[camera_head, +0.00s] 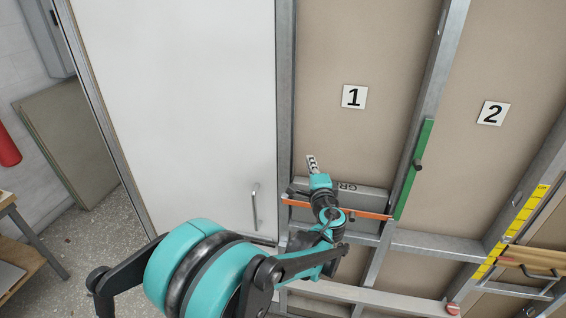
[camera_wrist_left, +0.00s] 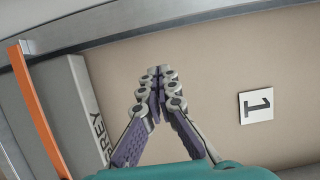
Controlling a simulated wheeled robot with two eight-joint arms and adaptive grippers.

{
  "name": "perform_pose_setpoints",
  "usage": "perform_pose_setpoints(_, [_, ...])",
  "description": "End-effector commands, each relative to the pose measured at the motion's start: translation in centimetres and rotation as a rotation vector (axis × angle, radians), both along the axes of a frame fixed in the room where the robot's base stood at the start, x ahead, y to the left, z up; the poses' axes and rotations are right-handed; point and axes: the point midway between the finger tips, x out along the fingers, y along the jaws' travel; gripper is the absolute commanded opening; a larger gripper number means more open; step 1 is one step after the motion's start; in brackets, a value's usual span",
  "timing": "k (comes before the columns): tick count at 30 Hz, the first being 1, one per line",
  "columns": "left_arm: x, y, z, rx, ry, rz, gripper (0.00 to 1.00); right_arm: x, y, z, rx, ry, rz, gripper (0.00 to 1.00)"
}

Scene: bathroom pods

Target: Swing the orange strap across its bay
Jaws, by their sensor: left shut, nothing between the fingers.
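The orange strap (camera_head: 370,214) lies nearly level across the lower part of the bay marked 1, from the left metal stud to near the right stud. My left arm crosses in front of its middle. In the left wrist view the strap (camera_wrist_left: 40,110) runs down the left side, apart from the fingers. My left gripper (camera_head: 311,163) is above the strap in the head view, in front of the bay's beige panel. Its fingertips (camera_wrist_left: 157,78) are together, with nothing between them. My right gripper is not in view.
A grey box (camera_head: 372,196) with partly hidden lettering stands behind the strap. A green strap (camera_head: 413,170) runs along the stud between bays 1 and 2. A white door (camera_head: 180,110) with a handle stands left. Bay 1's upper panel is clear.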

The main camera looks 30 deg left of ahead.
Motion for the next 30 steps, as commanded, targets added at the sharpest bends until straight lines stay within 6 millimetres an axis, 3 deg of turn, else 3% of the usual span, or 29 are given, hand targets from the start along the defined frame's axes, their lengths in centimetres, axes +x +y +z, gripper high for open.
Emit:
perform_pose_setpoints(8, [-0.5, -0.1, 0.0, 0.0, 0.0, -0.001, 0.0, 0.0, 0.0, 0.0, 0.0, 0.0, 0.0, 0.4])
perform_pose_setpoints(30, [-7.5, -1.8, 0.0, 0.0, 0.0, -0.001, 0.0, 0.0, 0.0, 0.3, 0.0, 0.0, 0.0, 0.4])
